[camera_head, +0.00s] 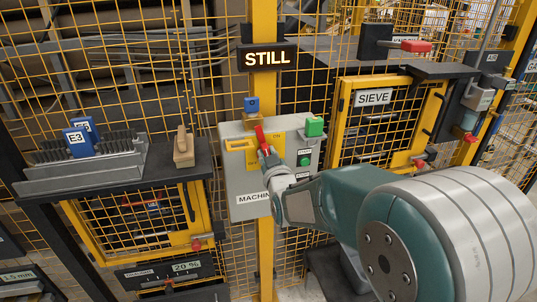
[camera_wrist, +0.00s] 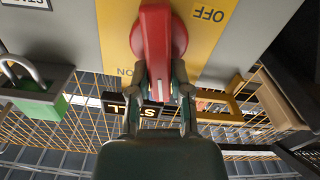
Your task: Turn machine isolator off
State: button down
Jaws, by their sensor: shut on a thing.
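The machine isolator is a red rotary handle (camera_head: 261,137) on a yellow plate (camera_head: 247,157), set on a grey box labelled "MACHIN…" (camera_head: 238,185). In the wrist view the picture is upside down, and the red handle (camera_wrist: 157,40) lies between my two fingers. The lettering "ON" is beside the handle's gripped end, and "OFF" (camera_wrist: 207,13) is off to the upper right. My gripper (camera_wrist: 165,85) is shut on the handle. In the head view my gripper (camera_head: 270,158) reaches the box from the right, and my wrist covers part of the box's lower front.
A lit "STILL" sign (camera_head: 267,58) hangs above the box. Beside the handle are a green padlock (camera_head: 314,126) and a green button (camera_head: 304,160).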

jog(key=n, duration=0.3)
jog(key=shift+a+f+n, duration=0.1)
jog(key=shift+a+n, duration=0.25)
jog(key=shift+n, duration=0.05)
jog(key=shift+s+a+f+n, duration=0.15)
jog(key=shift+f+n, duration=0.15)
jog(key=shift+n, duration=1.6)
jog(key=shift+a+f+n, duration=0.1)
jog(key=shift+f+n, duration=0.2)
jog(key=shift+n, duration=1.6)
jog(key=shift+s+a+f+n, duration=0.15)
jog(key=shift+f+n, duration=0.15)
jog(key=shift+n, duration=1.6)
jog(key=shift+w, duration=0.1)
jog(key=c, duration=0.7)
grip_release()
jog(key=shift+f, duration=0.1)
jog(key=shift+o, duration=0.7)
jog(key=shift+w+a, duration=0.1)
jog(key=shift+a, duration=0.1)
jog(key=shift+d, duration=0.1)
